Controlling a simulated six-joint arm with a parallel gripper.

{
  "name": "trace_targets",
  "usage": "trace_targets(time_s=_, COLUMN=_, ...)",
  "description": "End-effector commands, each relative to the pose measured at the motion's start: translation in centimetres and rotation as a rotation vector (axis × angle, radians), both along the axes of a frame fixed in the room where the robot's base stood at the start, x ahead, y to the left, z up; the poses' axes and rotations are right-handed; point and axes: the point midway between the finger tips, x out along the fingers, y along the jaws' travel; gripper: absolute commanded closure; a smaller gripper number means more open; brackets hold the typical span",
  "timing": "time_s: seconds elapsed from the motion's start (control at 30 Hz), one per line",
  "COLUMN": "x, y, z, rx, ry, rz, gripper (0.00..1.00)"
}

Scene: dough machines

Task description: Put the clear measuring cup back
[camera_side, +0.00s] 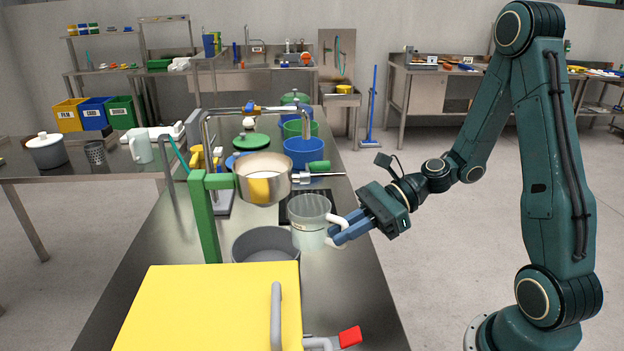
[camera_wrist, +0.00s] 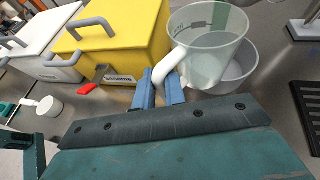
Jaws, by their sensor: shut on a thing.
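The clear measuring cup (camera_side: 310,222) has a white handle and looks upright in the side view. My gripper (camera_side: 338,232) is shut on its handle from the right. In the wrist view the cup (camera_wrist: 207,47) is at the upper right, with the handle between the blue fingers of my gripper (camera_wrist: 158,92). The cup is beside and partly in front of a grey pot (camera_wrist: 238,70). I cannot tell whether its base touches the table.
A yellow bin (camera_side: 205,310) with a grey handle stands at the front. A steel pot (camera_side: 264,178) sits by a green post (camera_side: 205,215) behind the grey pot. Blue (camera_side: 302,153) and green containers stand further back. Bare table (camera_side: 350,300) shows at the front right.

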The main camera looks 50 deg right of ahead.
Motion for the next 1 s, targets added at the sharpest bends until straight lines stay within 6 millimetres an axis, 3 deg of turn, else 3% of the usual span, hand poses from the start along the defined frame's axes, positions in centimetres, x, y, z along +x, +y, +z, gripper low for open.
trace_targets(time_s=0.4, x=-5.5, y=1.9, z=3.8, rx=-0.002, ry=-0.003, rz=0.319, gripper=1.0)
trace_targets(time_s=0.7, x=-9.8, y=2.3, z=6.0, rx=-0.002, ry=-0.001, rz=0.544, gripper=1.0)
trace_targets(time_s=1.0, x=-12.0, y=2.1, z=7.0, rx=-0.002, ry=-0.001, rz=0.66, gripper=1.0)
